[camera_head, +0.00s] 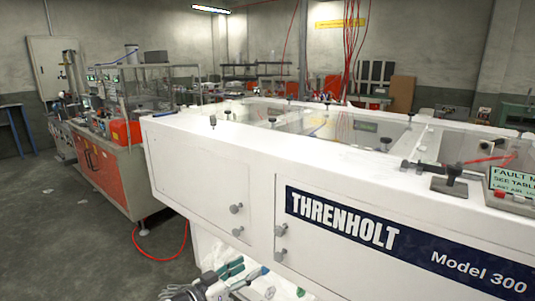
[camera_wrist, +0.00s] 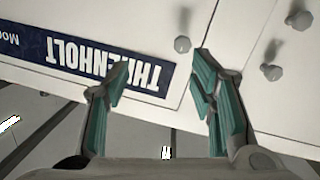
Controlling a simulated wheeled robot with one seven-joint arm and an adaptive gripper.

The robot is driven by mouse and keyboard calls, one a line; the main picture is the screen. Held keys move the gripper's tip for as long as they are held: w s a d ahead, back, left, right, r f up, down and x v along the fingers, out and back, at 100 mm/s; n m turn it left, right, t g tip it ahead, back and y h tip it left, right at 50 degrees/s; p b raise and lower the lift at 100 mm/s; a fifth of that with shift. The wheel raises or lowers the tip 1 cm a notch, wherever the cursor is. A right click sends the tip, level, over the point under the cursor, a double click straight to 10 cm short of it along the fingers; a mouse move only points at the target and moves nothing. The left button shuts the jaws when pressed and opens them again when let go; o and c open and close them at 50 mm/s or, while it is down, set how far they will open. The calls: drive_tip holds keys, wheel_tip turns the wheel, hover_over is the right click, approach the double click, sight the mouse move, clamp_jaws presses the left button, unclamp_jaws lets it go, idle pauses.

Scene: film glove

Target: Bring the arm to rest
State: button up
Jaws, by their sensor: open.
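My gripper (camera_wrist: 161,64) is open and empty. Its two teal-padded fingers stand wide apart in the wrist view, with the white machine's front and its dark blue THRENHOLT label (camera_wrist: 60,52) behind them. In the head view my gripper (camera_head: 242,271) shows low at the bottom edge, in front of the lower part of the white machine (camera_head: 200,190). Most of my arm is out of the picture. Whether the fingers touch the machine cannot be told.
Round knobs (camera_head: 236,208) stick out from the machine's front doors. A red-panelled workbench (camera_head: 105,170) stands at the left, with a red hose (camera_head: 160,257) on the floor beside it. The grey floor (camera_head: 60,240) at the far left is mostly clear.

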drive_tip(key=s+d+r+m+g+y, duration=0.1)
drive_tip(key=s+d+r+g+y, duration=0.1)
drive_tip(key=s+d+g, duration=0.3)
drive_tip(key=d+r+g+y, duration=0.1)
drive_tip(key=d+g, duration=0.2)
drive_tip(key=d, duration=0.4)
drive_tip(key=s+d+r+m+g+y, duration=0.1)
drive_tip(key=s+d+r+g+y, duration=0.1)
drive_tip(key=s+d+g, duration=0.3)
drive_tip(key=s+d+r+n+t+y, duration=0.2)
drive_tip(key=s+d+r+n+y, duration=0.1)
drive_tip(key=s+r, duration=0.7)
drive_tip(key=s+d+r+n+t+y, duration=0.3)
drive_tip(key=s+d+r+n+y, duration=0.1)
drive_tip(key=s+r, duration=0.7)
drive_tip(key=shift+s+d+n+t, duration=0.3)
drive_tip(key=shift+s+d+n, duration=0.3)
drive_tip(key=shift+d, duration=0.25)
drive_tip(key=shift+r, duration=0.1)
